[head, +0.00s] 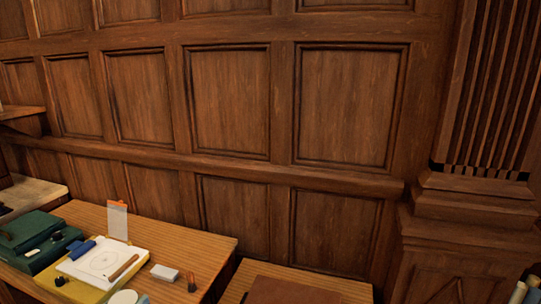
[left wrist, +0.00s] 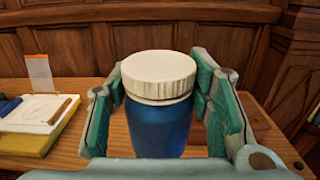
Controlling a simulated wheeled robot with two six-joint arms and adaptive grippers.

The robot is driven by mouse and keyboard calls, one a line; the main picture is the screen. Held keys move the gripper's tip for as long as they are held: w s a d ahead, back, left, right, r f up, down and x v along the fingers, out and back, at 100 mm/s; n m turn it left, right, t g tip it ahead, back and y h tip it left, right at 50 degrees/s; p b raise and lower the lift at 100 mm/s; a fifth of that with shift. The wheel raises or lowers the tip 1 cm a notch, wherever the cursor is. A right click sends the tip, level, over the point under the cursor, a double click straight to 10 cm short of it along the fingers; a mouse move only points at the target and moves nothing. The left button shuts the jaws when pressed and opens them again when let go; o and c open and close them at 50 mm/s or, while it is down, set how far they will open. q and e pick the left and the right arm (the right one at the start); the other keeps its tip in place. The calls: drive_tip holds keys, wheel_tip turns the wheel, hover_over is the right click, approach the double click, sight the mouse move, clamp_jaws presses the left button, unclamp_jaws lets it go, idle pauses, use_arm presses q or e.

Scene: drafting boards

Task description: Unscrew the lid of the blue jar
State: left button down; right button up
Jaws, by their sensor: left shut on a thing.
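The blue jar (left wrist: 158,128) stands upright in the middle of the left wrist view, with its ribbed cream lid (left wrist: 160,75) on top. My left gripper (left wrist: 160,108) has its green-padded fingers on both sides of the jar body, below the lid, and is shut on it. The jar's base is hidden, so I cannot tell whether it touches the table. In the head view a pale disc at the bottom edge looks like the lid (head: 123,297); the jar body is out of sight there. My right gripper is in neither view.
On the wooden table (head: 205,246) are a yellow box with a white pad (head: 100,262), a brown stick (head: 122,268), a white block (head: 164,272), a small dark bottle (head: 191,283) and a green case (head: 35,240). Panelled wall stands behind. Rolls (head: 518,292) show at lower right.

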use_arm(q)
drive_tip(key=shift+s+d+r+m+g+h, duration=0.15)
drive_tip(key=shift+s+d+m+g+h, duration=0.25)
drive_tip(key=shift+s+d+m+h, duration=0.45)
drive_tip(key=s+d+r+m+g+h, duration=0.1)
drive_tip(key=s+d+m+g+h, duration=0.55)
drive_tip(key=d+h, duration=0.2)
drive_tip(key=shift+n, duration=0.3)
drive_tip(key=f+b, duration=0.1)
drive_tip(key=b, duration=0.1)
drive_tip(key=f+b, duration=0.1)
drive_tip(key=f, duration=0.1)
drive_tip(key=s+d+f+b, duration=0.1)
drive_tip(key=f+b, duration=0.1)
drive_tip(key=shift+f+b, duration=0.25)
drive_tip(key=shift+b, duration=0.1)
